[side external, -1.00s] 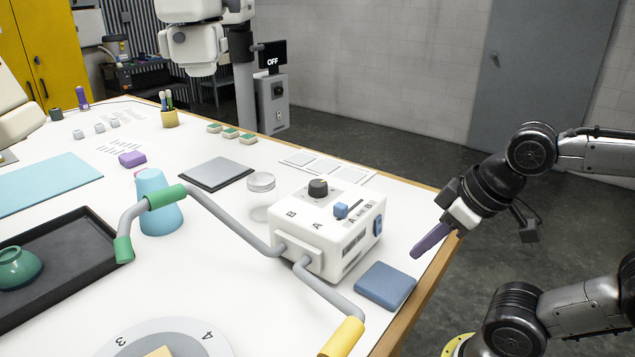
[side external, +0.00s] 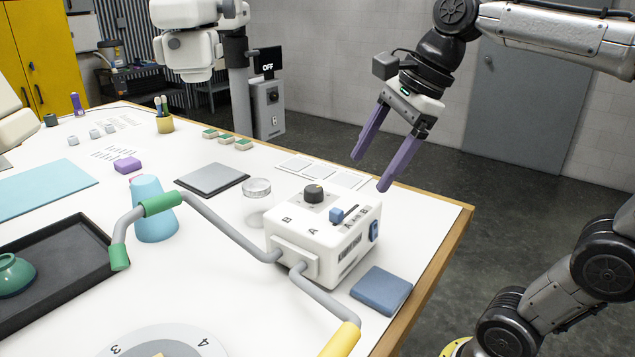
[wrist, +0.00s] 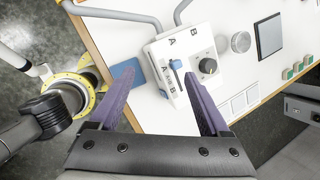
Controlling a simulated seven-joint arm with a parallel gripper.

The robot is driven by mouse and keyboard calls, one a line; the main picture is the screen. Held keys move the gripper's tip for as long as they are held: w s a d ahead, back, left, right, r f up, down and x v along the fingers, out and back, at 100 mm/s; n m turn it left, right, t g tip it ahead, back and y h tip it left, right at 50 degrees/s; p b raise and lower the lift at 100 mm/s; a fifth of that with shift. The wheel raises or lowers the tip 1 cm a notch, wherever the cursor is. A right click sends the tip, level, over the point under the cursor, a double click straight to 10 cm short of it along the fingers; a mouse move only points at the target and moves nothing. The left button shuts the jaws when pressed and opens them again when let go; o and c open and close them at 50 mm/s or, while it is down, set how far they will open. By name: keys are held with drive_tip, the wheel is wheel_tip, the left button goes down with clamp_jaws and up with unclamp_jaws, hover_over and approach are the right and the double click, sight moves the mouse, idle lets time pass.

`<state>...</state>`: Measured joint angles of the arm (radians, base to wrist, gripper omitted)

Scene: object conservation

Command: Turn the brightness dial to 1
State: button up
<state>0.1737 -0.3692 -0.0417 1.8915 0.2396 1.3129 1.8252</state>
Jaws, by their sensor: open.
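A white control box (side external: 325,241) stands on the table, with a dark round dial (side external: 314,194) on its top. A blue slider (side external: 338,214) and the letters A and B are beside the dial. The dial also shows in the wrist view (wrist: 208,66), with a light mark on it; I cannot read any number. My gripper (side external: 370,172) is open and empty, with purple fingers pointing down, above and to the right of the box. In the wrist view my gripper (wrist: 160,92) has its fingers apart, with the box beyond them. Nothing touches the dial.
A clear jar (side external: 257,203), a blue pad (side external: 381,290) and a teal cup (side external: 153,215) are close by. A screen (side external: 270,62) behind reads OFF.

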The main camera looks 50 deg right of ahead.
drive_tip(key=w+d+r+m, duration=0.3)
drive_tip(key=w+d+m, duration=0.2)
drive_tip(key=w+m, duration=0.3)
approach(315, 188)
drive_tip(key=shift+g+y, duration=0.3)
drive_tip(key=x, duration=0.8)
drive_tip(key=shift+w+d+f, duration=0.25)
drive_tip(key=shift+w, duration=0.1)
drive_tip(key=shift+c, duration=0.2)
clamp_jaws()
